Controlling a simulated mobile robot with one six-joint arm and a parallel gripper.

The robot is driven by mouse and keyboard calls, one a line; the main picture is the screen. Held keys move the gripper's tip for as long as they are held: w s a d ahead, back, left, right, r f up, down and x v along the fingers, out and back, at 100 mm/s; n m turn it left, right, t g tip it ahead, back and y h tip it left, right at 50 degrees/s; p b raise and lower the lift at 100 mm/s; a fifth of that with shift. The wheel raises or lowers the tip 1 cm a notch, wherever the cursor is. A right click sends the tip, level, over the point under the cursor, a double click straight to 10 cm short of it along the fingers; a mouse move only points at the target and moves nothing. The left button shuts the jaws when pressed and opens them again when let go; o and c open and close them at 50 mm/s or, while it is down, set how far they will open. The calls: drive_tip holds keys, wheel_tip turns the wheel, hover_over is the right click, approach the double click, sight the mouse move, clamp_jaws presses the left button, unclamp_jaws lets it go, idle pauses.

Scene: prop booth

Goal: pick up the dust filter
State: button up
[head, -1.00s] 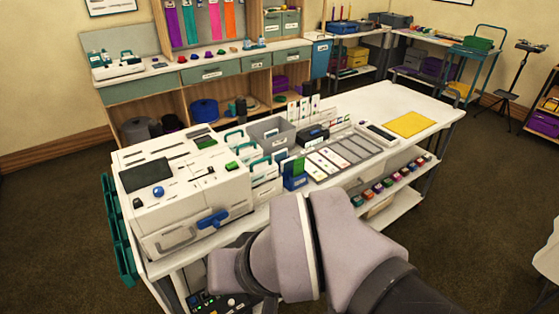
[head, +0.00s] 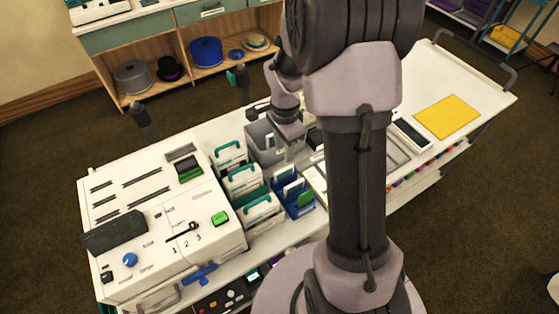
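I cannot tell for sure which item is the dust filter. White box-like units with teal handles (head: 242,178) stand in a row beside the white machine on the table. A blue holder (head: 296,203) with white and green cards stands to their right. A grey bin (head: 262,153) is behind them. The end of my arm with my gripper (head: 291,138) points down over the right part of the grey bin. Its fingers are too small and dark to read, and the bin's contents there are partly hidden. My arm also hides the middle of the table.
The white machine (head: 165,225) with slots, a blue knob and a green button fills the table's left end. A yellow sheet (head: 447,116) and a dark-screened device (head: 411,133) lie at the right. A shelf unit (head: 190,35) stands behind, with floor between.

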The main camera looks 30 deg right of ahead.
sight(286, 169)
wheel_tip(286, 169, down, 7)
drive_tip(key=shift+w+d+r+b, duration=0.1)
drive_tip(key=shift+b, duration=0.5)
drive_tip(key=f, duration=0.1)
drive_tip(key=f+b, duration=0.1)
drive_tip(key=f, duration=0.3)
drive_tip(key=shift+w+d, duration=0.15)
drive_tip(key=shift+d, duration=0.25)
drive_tip(key=shift+c, duration=0.3)
clamp_jaws()
